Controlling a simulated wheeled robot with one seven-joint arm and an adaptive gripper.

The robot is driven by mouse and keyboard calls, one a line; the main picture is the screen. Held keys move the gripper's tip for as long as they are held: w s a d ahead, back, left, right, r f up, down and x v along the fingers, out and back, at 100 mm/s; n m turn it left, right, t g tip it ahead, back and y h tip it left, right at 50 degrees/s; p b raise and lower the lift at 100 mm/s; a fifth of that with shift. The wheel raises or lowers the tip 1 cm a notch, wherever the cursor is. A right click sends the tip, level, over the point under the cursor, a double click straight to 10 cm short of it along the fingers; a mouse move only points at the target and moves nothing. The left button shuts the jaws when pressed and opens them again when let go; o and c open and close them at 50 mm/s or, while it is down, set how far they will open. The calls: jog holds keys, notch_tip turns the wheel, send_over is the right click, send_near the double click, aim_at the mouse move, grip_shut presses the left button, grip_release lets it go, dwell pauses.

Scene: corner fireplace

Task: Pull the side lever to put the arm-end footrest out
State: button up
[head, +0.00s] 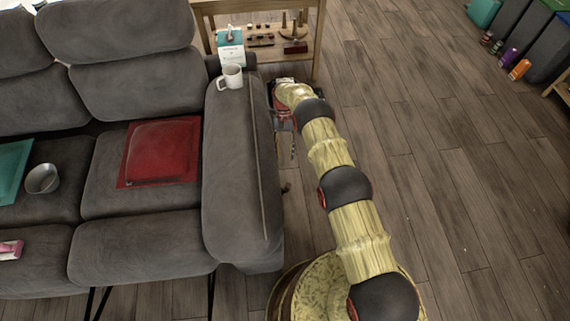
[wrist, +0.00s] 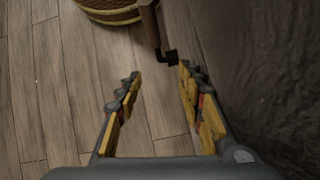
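The grey sofa's arm-end seat (head: 140,184) is beside its right armrest (head: 232,150). A padded front panel (head: 142,245) runs along that seat's front edge and looks folded in. The side lever (wrist: 151,26) shows in the wrist view as a brown bar with a dark bracket at its lower end, beside the sofa's grey side (wrist: 270,70). A small brown tip of it shows in the head view (head: 286,187). My gripper (wrist: 157,77) is open and empty, its fingers short of the lever.
A white mug (head: 232,77) stands on the armrest's back end, near a carton (head: 231,45). A wooden shelf (head: 262,12) stands behind. A red cushion (head: 160,152) and a metal bowl (head: 42,179) lie on the seats.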

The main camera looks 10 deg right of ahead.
jog(key=shift+v, duration=1.45)
